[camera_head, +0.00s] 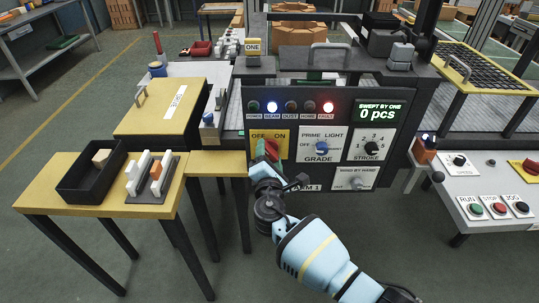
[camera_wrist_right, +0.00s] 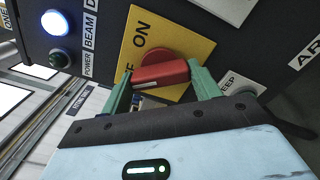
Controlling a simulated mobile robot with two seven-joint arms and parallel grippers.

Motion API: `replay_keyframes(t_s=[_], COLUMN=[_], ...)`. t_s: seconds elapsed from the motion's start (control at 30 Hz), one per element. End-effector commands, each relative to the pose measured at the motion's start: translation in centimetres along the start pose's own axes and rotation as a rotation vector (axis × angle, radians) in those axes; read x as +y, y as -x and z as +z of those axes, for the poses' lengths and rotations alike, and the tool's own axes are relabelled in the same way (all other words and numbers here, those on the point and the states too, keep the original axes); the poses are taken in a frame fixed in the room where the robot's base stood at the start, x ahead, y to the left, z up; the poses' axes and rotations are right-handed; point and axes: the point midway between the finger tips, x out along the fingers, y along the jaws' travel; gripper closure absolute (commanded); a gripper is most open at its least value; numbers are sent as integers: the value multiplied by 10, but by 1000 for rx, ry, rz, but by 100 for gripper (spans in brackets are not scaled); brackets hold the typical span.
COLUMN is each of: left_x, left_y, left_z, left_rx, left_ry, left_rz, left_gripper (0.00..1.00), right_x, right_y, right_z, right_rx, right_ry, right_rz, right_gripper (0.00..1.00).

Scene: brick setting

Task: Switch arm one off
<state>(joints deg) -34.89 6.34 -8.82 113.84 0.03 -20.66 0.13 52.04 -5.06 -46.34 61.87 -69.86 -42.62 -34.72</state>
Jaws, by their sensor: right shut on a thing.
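A red rotary switch handle (camera_head: 272,147) sits on a yellow plate (camera_head: 284,134) marked OFF and ON, at the left of the dark control panel. My right gripper (camera_head: 266,164) reaches it from below and covers part of the plate. In the right wrist view the red handle (camera_wrist_right: 160,74) lies between the two green fingers of my gripper (camera_wrist_right: 160,87), which are shut on it. The ON label shows there, while OFF is partly hidden. I cannot tell exactly which label the handle points to. The panel's ARM 1 label is partly hidden by my wrist. My left gripper is not in view.
Beside the handle are a grade knob (camera_head: 321,146) and a stroke knob (camera_head: 369,146). A yellow table (camera_head: 50,198) stands left.

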Motion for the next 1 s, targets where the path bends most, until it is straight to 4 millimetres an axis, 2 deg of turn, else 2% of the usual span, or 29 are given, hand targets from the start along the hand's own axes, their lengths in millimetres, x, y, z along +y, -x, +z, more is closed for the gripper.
replay_keyframes(t_s=[0.3, 0.9, 0.93, 1.0], left_x=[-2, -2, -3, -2], left_y=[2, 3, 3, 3], left_z=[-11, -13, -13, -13], left_rx=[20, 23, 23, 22], left_ry=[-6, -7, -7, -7], left_rz=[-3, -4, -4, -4], left_gripper=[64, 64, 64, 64], right_x=[1, 0, 0, 0], right_y=[0, 0, 0, 0], right_z=[1, 1, 1, 0], right_rx=[-2, -2, -2, -2], right_ry=[147, 190, 190, 189], right_rz=[0, 0, 0, 0], right_gripper=[61, 61, 37, 28])
